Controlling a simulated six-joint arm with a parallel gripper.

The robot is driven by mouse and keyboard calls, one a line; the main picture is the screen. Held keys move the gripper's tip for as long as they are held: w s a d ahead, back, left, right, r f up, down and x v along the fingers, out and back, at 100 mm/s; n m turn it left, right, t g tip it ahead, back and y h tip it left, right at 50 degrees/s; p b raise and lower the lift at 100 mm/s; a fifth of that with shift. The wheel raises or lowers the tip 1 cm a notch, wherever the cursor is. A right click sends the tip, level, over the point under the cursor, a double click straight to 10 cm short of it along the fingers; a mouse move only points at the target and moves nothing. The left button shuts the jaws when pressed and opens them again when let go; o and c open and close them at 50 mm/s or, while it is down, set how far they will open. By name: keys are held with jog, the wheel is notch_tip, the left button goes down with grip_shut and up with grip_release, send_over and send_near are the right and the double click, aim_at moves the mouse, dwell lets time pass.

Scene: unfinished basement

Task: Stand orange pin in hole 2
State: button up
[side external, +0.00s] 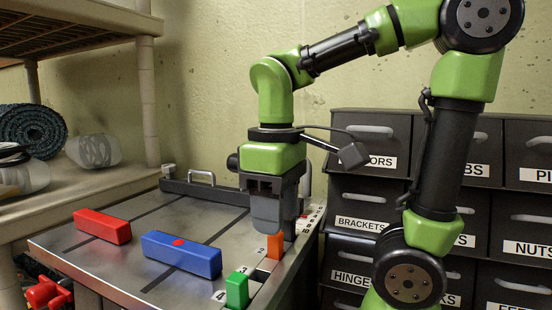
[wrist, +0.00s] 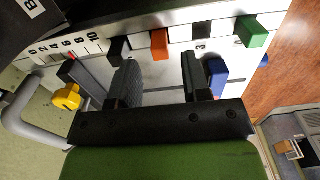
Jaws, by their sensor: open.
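The orange pin (side external: 275,246) stands upright in the strip along the right edge of the metal table, in the square before the one marked 3. In the wrist view the orange pin (wrist: 159,45) shows between two dark squares, beyond my fingertips and in line with the gap between them. My gripper (side external: 268,228) points down just above and beside the pin. Its fingers (wrist: 160,70) are spread with nothing between them. The pin's lower end is out of sight.
A green pin (side external: 237,290) stands near the mark 4, in front of the orange pin. A blue block (side external: 181,255) and a red block (side external: 102,226) lie on the metal table (side external: 110,267). A yellow knob (wrist: 67,97) shows in the wrist view. Drawers (side external: 365,205) stand behind.

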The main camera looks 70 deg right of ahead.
notch_tip(320, 180, up, 9)
jog(key=shift+s+a+f+m+t+y, duration=0.4)
jog(key=shift+f+m+t, duration=0.3)
jog(key=shift+f+t, duration=0.5)
jog(key=shift+s+a+f+m+t+y, duration=0.3)
jog(key=shift+a+f+m+t, duration=0.35)
jog(key=shift+f+t, duration=0.55)
jog(key=shift+s+a+f+m+t+y, duration=0.35)
jog(key=shift+f+m+t, duration=0.4)
jog(key=shift+f+t, duration=0.45)
